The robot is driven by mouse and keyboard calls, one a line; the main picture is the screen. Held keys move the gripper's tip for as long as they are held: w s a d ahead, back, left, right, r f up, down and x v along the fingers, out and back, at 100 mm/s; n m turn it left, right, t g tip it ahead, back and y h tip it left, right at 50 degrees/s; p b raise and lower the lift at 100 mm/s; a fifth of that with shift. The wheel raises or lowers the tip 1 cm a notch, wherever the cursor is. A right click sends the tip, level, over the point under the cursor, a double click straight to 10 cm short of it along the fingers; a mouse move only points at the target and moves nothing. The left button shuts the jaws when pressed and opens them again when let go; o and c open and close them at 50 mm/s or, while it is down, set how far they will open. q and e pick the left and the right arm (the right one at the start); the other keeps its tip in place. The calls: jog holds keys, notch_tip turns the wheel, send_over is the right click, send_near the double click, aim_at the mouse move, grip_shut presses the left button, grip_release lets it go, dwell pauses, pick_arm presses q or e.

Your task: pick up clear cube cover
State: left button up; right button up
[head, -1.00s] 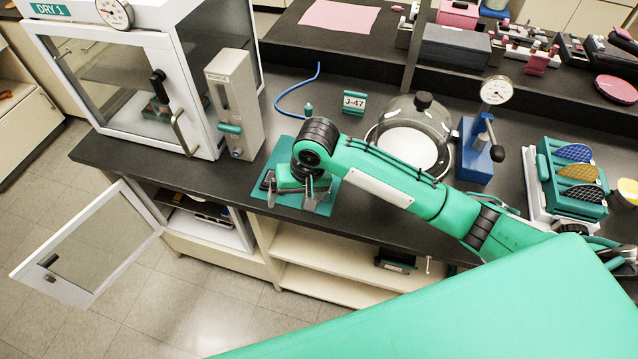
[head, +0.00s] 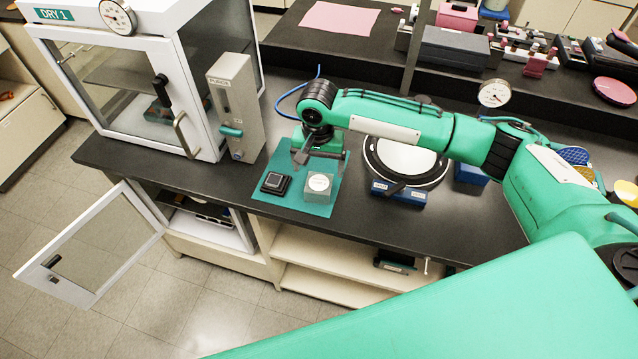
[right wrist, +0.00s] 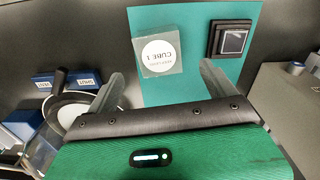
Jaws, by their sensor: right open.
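The clear cube cover (head: 320,186) stands on the teal mat (head: 290,207), a see-through block with a round white label on top. In the right wrist view the cover (right wrist: 165,52) shows its label reading "CUBE 1". My right gripper (head: 321,160) is open and empty, just behind and above the cover in the head view. In the right wrist view its two fingers (right wrist: 160,70) point toward the cover, one to each side of it in the picture; I see no contact. My left gripper is not in view.
A black square holder with a chip (head: 275,183) lies left of the cover on the mat. A grey purge box (head: 235,105) and a dry cabinet (head: 140,90) stand farther left. The bench's front edge is close.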

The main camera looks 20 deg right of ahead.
aim_at(319, 184)
notch_tip(319, 184, down, 3)
jog(key=shift+r, duration=0.15)
jog(key=shift+f+p, duration=0.2)
jog(key=shift+p, duration=0.25)
jog(key=f, duration=0.1)
jog(key=f+p, duration=0.2)
jog(key=f, duration=0.1)
jog(key=shift+s+f, duration=0.1)
jog(key=shift+s, duration=0.2)
jog(key=shift+f, duration=0.3)
jog(key=c, duration=1)
jog(key=shift+c, duration=0.3)
notch_tip(319, 184, up, 20)
jog(key=b, duration=0.5)
